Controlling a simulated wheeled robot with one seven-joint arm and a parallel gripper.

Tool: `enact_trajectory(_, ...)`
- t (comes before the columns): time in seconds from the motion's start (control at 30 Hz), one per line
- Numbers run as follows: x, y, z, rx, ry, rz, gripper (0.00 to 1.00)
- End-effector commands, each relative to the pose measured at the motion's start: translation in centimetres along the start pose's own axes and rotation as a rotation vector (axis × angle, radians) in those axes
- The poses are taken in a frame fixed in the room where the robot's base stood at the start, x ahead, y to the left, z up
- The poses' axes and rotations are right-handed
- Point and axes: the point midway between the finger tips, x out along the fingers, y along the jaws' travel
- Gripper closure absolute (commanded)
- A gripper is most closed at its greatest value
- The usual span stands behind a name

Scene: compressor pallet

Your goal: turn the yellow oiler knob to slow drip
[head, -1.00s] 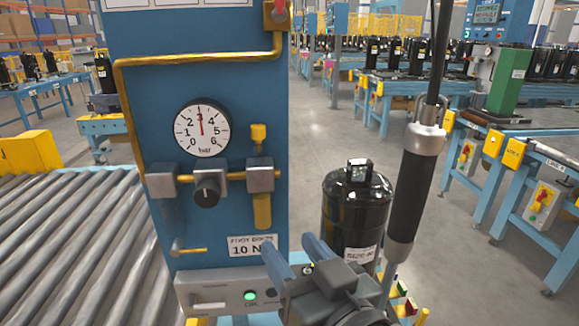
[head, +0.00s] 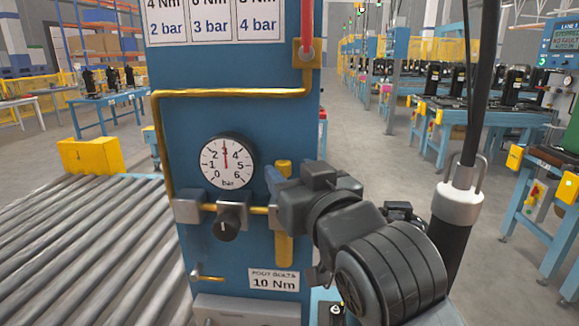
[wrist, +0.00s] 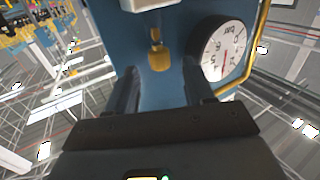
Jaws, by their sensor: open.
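The yellow oiler knob (head: 285,167) tops the oiler on the blue panel, right of the gauge. In the head view my gripper (head: 274,178) partly covers it, and the oiler's yellow lower body (head: 284,250) shows below. In the wrist view, which is turned over, the knob (wrist: 159,58) is a small brass-yellow cap on a thin stem. My gripper (wrist: 162,82) is open, with one dark finger to each side of the knob's line. The knob appears just beyond the fingertips, with no contact visible.
The round gauge (head: 227,162) reads about 3 bar, close to the fingers. A black regulator knob (head: 230,222) and a brass pipe (head: 230,93) are on the panel. A grey-collared hanging tool (head: 458,204) stands right of my arm. Rollers (head: 90,250) lie left.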

Motion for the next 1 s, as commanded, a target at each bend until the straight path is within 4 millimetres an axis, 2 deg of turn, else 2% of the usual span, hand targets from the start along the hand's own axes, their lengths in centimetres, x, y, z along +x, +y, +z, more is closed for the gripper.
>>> enact_trajectory(0.2,1.8,0.0,-0.1,-0.001,0.001,0.000,0.47)
enact_trajectory(0.5,2.0,0.0,0.0,0.000,0.001,0.000,0.48)
enact_trajectory(1.0,2.0,0.0,0.0,0.001,0.001,0.000,0.96)
